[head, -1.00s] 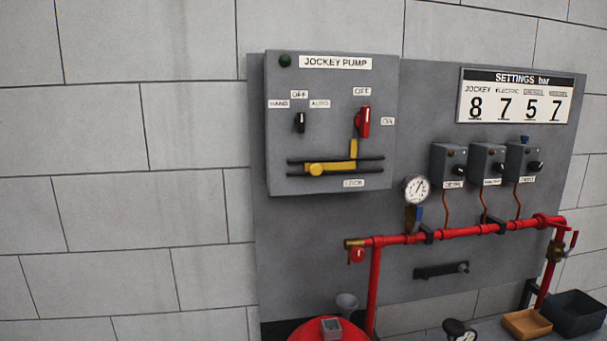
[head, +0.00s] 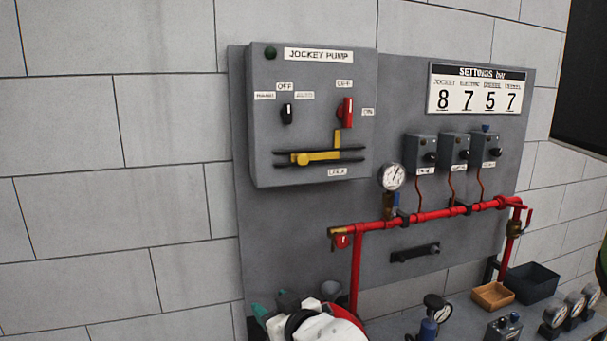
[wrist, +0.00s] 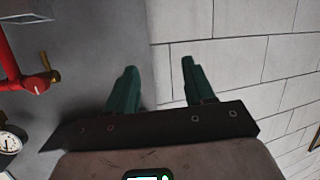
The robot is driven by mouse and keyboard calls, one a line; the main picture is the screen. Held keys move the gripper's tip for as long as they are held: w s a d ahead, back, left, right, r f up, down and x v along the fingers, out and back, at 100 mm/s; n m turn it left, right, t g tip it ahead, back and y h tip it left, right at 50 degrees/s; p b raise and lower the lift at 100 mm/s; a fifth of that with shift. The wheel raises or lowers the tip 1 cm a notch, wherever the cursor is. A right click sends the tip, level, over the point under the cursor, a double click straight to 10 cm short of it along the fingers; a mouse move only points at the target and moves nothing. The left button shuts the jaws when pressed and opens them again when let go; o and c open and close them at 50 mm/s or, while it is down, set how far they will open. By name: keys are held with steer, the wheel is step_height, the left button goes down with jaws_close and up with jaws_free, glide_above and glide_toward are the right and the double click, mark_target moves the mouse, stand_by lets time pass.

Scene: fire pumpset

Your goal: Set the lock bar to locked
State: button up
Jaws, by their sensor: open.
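The yellow lock bar (head: 318,157) sits between two black rails low on the grey jockey pump box (head: 270,105). Its round knob is at the left end, and an upright yellow tab (head: 338,138) stands at its right end, just under the red switch handle (head: 346,111). A LOCK label (head: 337,172) is below the rails, to the right of the knob. My gripper (wrist: 159,66) is open and empty, its green fingers apart, facing the panel edge and block wall. It also shows at the bottom of the head view (head: 272,303), well below the box. The lock bar is not in the wrist view.
Red pipework (head: 430,215) with a gauge (head: 391,177) projects from the panel, right of my arm and below the box. A black selector knob (head: 287,114) is above the bar. Several gauges stand at bottom right. The wall on the left is clear.

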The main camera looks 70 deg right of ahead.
steer(key=s+d+r+m+t+h, duration=0.1)
steer(key=d+r+h, duration=0.2)
steer(key=r, duration=0.4)
steer(key=s+d+r+m+t+h, duration=0.1)
steer(key=s+d+r+h, duration=0.15)
steer(key=r, duration=0.35)
steer(key=m+h, duration=0.2)
steer(key=h, duration=0.2)
glide_toward(304, 161)
steer(key=shift+t, duration=0.3)
steer(key=p+x, duration=0.3)
steer(key=x, duration=0.5)
steer(key=shift+w+d+r+y, duration=0.1)
steer(key=shift+w+d+y, duration=0.2)
steer(key=shift+d, duration=0.15)
steer(key=shift+c, duration=0.4)
jaws_close()
